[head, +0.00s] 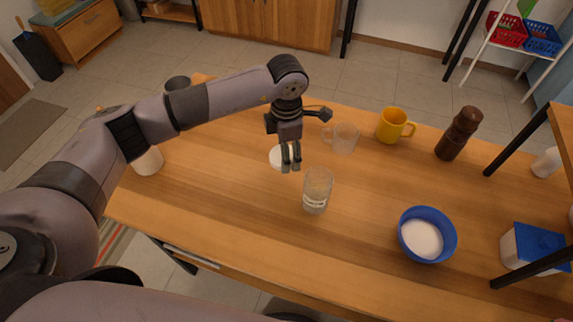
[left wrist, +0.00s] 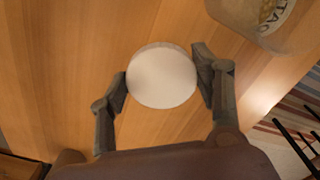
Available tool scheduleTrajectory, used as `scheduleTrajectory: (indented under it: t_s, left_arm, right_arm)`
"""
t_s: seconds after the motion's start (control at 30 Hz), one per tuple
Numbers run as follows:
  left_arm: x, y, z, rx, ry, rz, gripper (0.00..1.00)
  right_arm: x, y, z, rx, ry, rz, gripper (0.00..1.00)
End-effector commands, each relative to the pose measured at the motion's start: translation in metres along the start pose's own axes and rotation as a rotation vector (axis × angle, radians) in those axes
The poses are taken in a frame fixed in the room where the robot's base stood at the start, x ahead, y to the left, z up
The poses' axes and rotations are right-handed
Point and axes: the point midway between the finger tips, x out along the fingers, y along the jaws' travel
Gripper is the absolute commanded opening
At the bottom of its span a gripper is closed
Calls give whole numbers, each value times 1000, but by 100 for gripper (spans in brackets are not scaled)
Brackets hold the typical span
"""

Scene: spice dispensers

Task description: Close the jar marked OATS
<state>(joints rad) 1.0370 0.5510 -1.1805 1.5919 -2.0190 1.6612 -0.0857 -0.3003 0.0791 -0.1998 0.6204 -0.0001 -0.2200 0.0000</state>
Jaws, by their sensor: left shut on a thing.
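The glass jar (head: 317,190) stands upright and open on the wooden table, with a label low on its side. Part of the jar and its label (left wrist: 268,12) shows at the top right of the left wrist view, the lettering reading like OATS turned around. A round white lid (head: 276,157) is at my left gripper (head: 291,165), left of the jar in the head view. In the left wrist view the white lid (left wrist: 162,77) sits between the two fingers of my left gripper (left wrist: 165,85), which is shut on it. My right gripper is not in view.
A clear glass mug (head: 343,138) and a yellow mug (head: 391,126) stand behind the jar. A brown pepper mill (head: 459,134), a blue bowl (head: 427,235) of white stuff and a blue-lidded box (head: 533,246) are to the right. The table's front is clear.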

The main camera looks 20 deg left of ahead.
Motion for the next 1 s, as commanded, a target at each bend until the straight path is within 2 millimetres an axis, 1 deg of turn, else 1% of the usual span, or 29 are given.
scheduleTrajectory:
  t_s: [0.03,0.2,0.3,0.4,0.5,0.6,1.0]
  left_arm:
    - [-15,1,1,2,-5,7,38]
    - [-64,1,1,1,-4,6,38]
    - [-88,1,1,0,-3,5,38]
    - [-106,0,0,0,-2,3,38]
    - [-118,0,0,0,-2,3,38]
    - [-124,0,0,1,0,0,38]
    - [-127,0,0,0,0,0,38]
  right_arm:
    - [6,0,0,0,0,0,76]
    - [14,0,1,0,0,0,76]
    - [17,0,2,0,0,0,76]
    - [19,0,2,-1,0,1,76]
    - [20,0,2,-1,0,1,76]
    - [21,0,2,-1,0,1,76]
    - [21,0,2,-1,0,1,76]
